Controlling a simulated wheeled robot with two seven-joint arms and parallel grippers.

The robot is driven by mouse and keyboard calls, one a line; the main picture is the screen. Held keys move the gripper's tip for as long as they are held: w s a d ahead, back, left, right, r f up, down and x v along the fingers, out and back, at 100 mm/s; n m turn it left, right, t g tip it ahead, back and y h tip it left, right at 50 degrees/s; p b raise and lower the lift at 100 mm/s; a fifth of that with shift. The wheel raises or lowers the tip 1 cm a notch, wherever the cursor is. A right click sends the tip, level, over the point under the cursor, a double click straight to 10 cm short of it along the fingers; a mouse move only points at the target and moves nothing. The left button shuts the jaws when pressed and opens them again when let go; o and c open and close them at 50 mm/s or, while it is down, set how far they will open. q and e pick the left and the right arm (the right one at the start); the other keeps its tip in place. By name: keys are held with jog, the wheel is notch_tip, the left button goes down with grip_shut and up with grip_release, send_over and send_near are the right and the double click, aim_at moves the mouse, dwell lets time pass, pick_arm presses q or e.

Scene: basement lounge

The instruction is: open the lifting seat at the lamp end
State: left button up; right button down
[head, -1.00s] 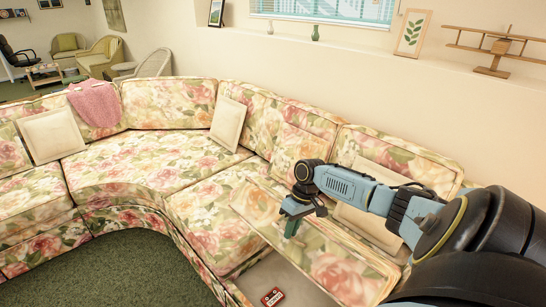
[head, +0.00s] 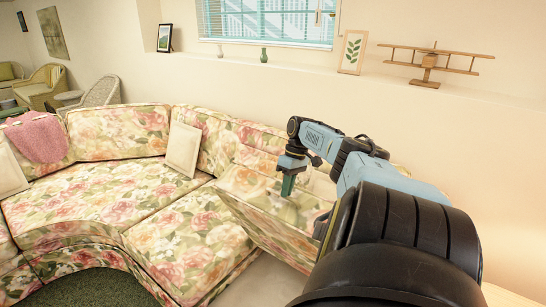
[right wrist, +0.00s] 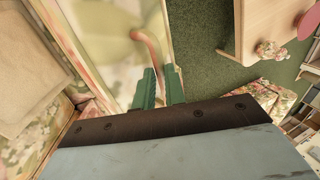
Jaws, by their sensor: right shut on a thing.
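The lifting seat (head: 272,228) is a floral cushioned lid at the right end of the corner sofa (head: 140,215). It stands tilted up, with a pale opening (head: 252,283) below it. My right gripper (head: 289,184) reaches in from the right and is at the lid's raised edge. My arm hides the lid's right part and part of the opening. My left gripper is not in view, and no lamp shows.
A cream pillow (head: 183,149) leans on the backrest. A ledge behind the sofa holds a model plane (head: 430,66) and a leaf picture (head: 353,52). Green carpet (head: 88,287) is clear in front. The right wrist view shows a wooden table (right wrist: 240,28) beyond the carpet.

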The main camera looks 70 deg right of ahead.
jog(key=shift+s+d+f, duration=0.3)
jog(key=shift+s+d, duration=0.25)
jog(key=shift+d, duration=0.25)
jog(key=c, duration=1.9)
grip_release()
jog(key=o, duration=0.4)
jog(key=shift+d+f, duration=0.25)
jog(key=shift+d, duration=0.1)
jog(key=shift+o, duration=0.2)
jog(key=shift+r, duration=0.1)
